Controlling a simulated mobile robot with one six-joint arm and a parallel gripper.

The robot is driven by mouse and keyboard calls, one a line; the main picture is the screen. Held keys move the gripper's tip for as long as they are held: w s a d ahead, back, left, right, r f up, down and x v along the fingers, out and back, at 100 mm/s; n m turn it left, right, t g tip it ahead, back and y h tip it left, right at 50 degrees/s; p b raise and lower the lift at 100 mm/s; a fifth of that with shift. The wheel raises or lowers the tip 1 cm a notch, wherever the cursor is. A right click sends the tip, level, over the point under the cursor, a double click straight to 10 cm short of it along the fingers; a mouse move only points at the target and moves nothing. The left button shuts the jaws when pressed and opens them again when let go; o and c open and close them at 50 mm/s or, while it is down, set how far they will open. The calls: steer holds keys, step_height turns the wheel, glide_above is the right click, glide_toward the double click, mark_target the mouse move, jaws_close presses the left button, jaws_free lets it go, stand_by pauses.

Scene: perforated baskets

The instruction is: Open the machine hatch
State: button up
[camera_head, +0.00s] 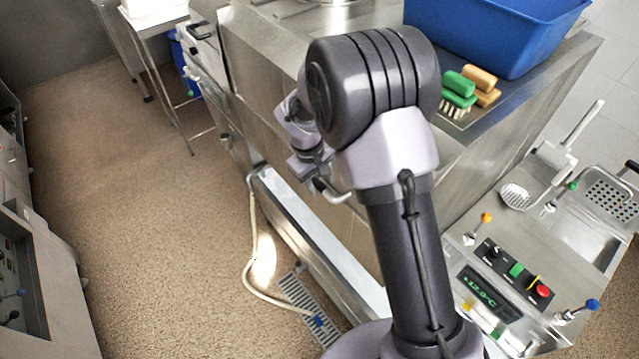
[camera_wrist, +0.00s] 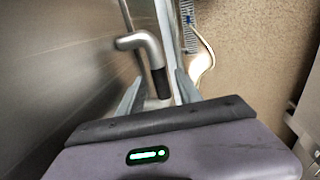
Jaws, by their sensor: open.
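The machine (camera_head: 300,60) is a large stainless steel cabinet, and its side wall (camera_wrist: 60,60) fills the left of the wrist view. A bent metal handle (camera_head: 334,194) sticks out from this side. In the wrist view the handle (camera_wrist: 150,50) ends in a dark grip section. My gripper (camera_wrist: 160,84) is open, with one finger on each side of the handle's end; I cannot tell whether they touch it. In the head view my gripper (camera_head: 308,165) is close to the handle and partly hidden by my arm. The hatch's outline is not clear.
A blue tub (camera_head: 490,35) and green and tan brushes (camera_head: 470,88) stand on the machine's top. A control panel (camera_head: 510,285) is at lower right. A pale hose (camera_head: 254,240) and a floor drain grate (camera_head: 308,305) lie below. The brown floor at left is clear.

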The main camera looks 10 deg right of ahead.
steer(key=shift+f, duration=0.3)
steer(key=shift+c, duration=0.2)
jaws_close()
steer(key=shift+r, duration=0.1)
stand_by(1.0)
